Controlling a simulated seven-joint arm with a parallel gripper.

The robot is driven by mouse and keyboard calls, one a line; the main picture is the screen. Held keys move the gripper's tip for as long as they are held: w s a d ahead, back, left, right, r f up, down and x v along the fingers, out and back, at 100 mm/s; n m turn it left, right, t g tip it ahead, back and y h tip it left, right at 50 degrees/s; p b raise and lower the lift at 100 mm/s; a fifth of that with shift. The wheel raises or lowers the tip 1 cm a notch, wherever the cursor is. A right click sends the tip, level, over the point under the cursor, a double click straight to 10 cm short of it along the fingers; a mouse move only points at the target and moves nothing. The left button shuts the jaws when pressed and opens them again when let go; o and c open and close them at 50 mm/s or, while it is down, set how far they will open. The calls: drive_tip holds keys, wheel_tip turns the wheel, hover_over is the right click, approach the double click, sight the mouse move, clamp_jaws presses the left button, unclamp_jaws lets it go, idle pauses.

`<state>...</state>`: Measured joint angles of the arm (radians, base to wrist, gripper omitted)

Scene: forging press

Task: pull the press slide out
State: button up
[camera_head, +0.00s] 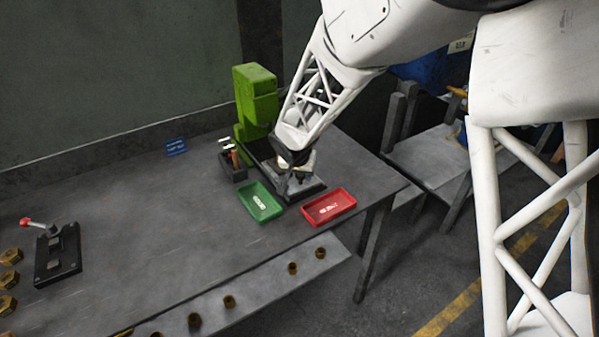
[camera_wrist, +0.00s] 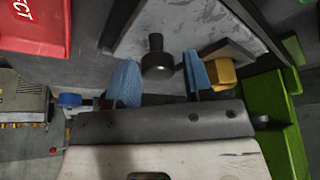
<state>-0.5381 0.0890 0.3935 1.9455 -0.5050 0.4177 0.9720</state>
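The green press (camera_head: 256,98) stands at the back of the bench. Its slide, a grey plate in a dark frame, extends in front of it, partly hidden by my arm. In the wrist view the slide (camera_wrist: 205,22) carries an upright black knob (camera_wrist: 157,58). My gripper (camera_head: 297,166) is low over the slide. In the wrist view its two blue-padded fingers (camera_wrist: 159,72) are apart, one on each side of the knob. The left pad looks very close to the knob; a gap shows on the right. I cannot tell whether either touches.
A green tray (camera_head: 247,190) and a red tray (camera_head: 350,208) sit close to the slide's front. A dark tool holder (camera_head: 233,172) stands left of it. A toggle clamp (camera_head: 57,262) and several brass parts are at left. The middle bench is clear.

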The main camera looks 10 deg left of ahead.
drive_tip(key=shift+o, duration=0.8)
drive_tip(key=v, duration=0.7)
drive_tip(key=shift+r, duration=0.35)
drive_tip(key=shift+s, duration=0.15)
drive_tip(key=shift+d+r, duration=0.1)
